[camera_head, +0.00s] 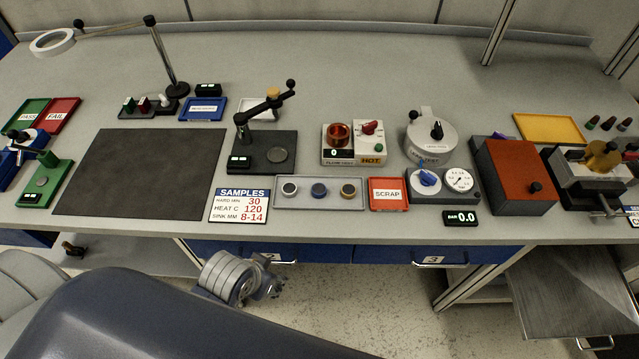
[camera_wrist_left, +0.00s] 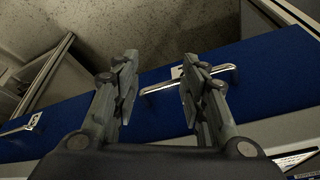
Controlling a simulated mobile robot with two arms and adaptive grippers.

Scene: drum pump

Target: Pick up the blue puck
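The blue puck (camera_head: 319,190) sits in the middle of a grey tray (camera_head: 362,206) near the bench's front edge. My left gripper (camera_head: 270,288) is below the bench edge, in front of the blue drawers, well short of the tray. In the left wrist view it (camera_wrist_left: 160,62) is open and empty, fingers apart, with a drawer handle (camera_wrist_left: 205,76) beyond them. The puck is not in that view. My right gripper is not in view.
The sample sign (camera_head: 241,205) lies left of the tray and the red scrap tray (camera_head: 388,194) right of it. A lever press (camera_head: 265,140) and a heater with an orange cup (camera_head: 352,143) stand behind. A dark mat (camera_head: 145,173) is clear.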

